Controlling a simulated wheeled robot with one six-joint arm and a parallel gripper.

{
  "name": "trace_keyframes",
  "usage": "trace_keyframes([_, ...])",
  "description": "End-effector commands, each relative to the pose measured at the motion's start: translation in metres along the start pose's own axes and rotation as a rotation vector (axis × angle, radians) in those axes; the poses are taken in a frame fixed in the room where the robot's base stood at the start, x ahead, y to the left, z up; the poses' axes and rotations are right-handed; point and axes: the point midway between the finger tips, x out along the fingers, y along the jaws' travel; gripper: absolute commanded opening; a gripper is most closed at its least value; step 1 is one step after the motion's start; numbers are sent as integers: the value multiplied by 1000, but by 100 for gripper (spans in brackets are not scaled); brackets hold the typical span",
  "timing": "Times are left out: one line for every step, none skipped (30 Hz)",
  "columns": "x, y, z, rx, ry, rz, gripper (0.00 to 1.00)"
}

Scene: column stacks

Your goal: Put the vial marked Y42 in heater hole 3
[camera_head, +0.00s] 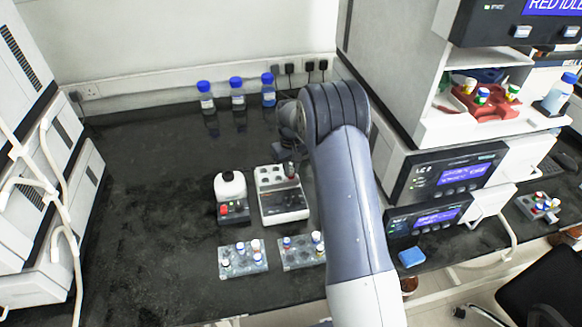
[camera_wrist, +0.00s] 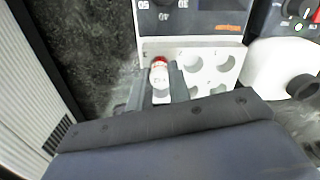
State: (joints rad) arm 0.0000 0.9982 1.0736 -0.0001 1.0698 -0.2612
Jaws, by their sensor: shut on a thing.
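My gripper (camera_wrist: 158,88) is shut on a red-capped vial (camera_wrist: 160,78) with a white label; the marking is too small to read surely. The white heater block (camera_wrist: 212,88) with its round holes lies beside and below the vial in the wrist view. The vial is over the block's left edge in that view; I cannot tell whether its bottom is in a hole. In the head view the heater (camera_head: 284,205) stands on the dark bench, and my gripper (camera_head: 290,158) is over its far right part, partly hidden by my arm.
Two vial racks, one left (camera_head: 243,262) and one right (camera_head: 298,256), lie in front. Blue-capped bottles (camera_head: 238,95) line the back wall. Stacked instruments (camera_head: 450,172) stand to the right. The left bench is clear.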

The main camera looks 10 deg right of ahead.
Motion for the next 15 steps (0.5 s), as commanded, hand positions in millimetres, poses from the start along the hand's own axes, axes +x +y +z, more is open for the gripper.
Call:
trace_keyframes([3,0,0,0,0,0,2])
trace_keyframes([4,0,0,0,0,0,2])
trace_keyframes([5,0,0,0,0,0,2])
trace_keyframes([5,0,0,0,0,0,2])
trace_keyframes([5,0,0,0,0,0,2])
trace_keyframes([5,0,0,0,0,0,2])
trace_keyframes([5,0,0,0,0,0,2])
trace_keyframes([5,0,0,0,0,0,2])
trace_keyframes([5,0,0,0,0,0,2])
trace_keyframes([5,0,0,0,0,0,2])
trace_keyframes([5,0,0,0,0,0,2])
trace_keyframes([5,0,0,0,0,0,2])
trace_keyframes([5,0,0,0,0,0,21])
trace_keyframes([5,0,0,0,0,0,23])
trace_keyframes([5,0,0,0,0,0,26])
